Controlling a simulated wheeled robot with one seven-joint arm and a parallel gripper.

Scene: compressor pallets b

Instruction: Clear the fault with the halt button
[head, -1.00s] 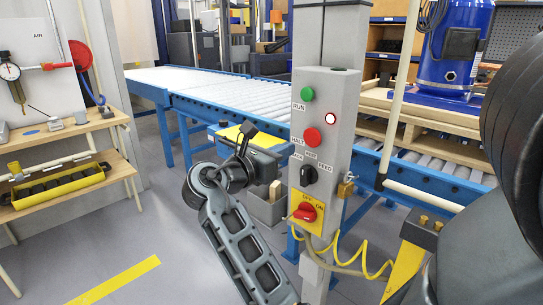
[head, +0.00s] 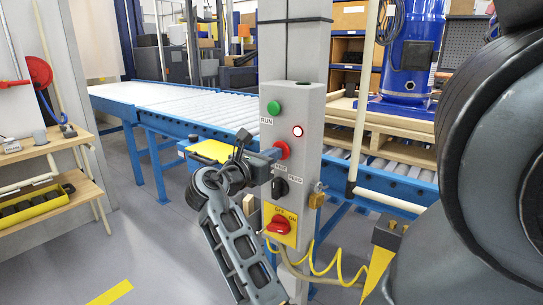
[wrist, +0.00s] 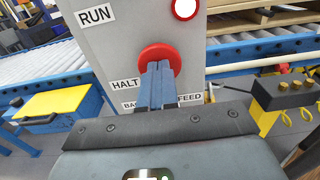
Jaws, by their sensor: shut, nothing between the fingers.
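The red halt button (head: 281,150) sits on the front of the grey control box (head: 308,125), below the green RUN button (head: 273,107) and a lit, red-rimmed lamp (head: 298,131). My gripper (head: 275,153) is shut and empty, its fingertips at the halt button. In the wrist view the shut fingers (wrist: 157,70) overlap the lower middle of the red halt button (wrist: 160,53); whether they press on it I cannot tell. The lamp (wrist: 185,8) shows white with a red rim. The HALT label (wrist: 124,84) is partly covered.
Below are a black selector knob (head: 280,187) and a red rotary switch (head: 279,226) on a yellow plate. A padlock (head: 317,197) hangs at the box's right side. A roller conveyor (head: 190,104) runs behind. Shelves (head: 50,185) stand at the left.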

